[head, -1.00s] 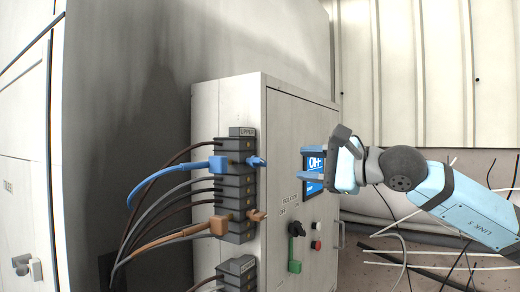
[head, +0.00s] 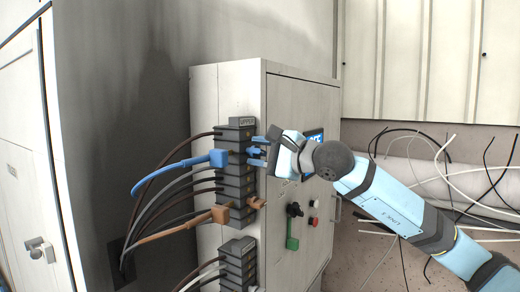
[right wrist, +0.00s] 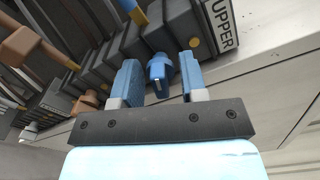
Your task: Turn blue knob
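The blue knob (right wrist: 159,70) sticks out of a block in the upper row of dark terminal blocks. In the right wrist view it lies between the two blue fingers of my right gripper (right wrist: 158,82), with gaps on both sides. The gripper is open. In the head view my right gripper (head: 258,151) reaches in from the right at the cabinet's edge, its fingers pointing left at the blocks and largely covering the knob. My left gripper is not in view.
The blocks (head: 237,180) carry a blue plug (head: 218,158), a brown plug (head: 220,214) and several dark cables. Loose cables hang at right.

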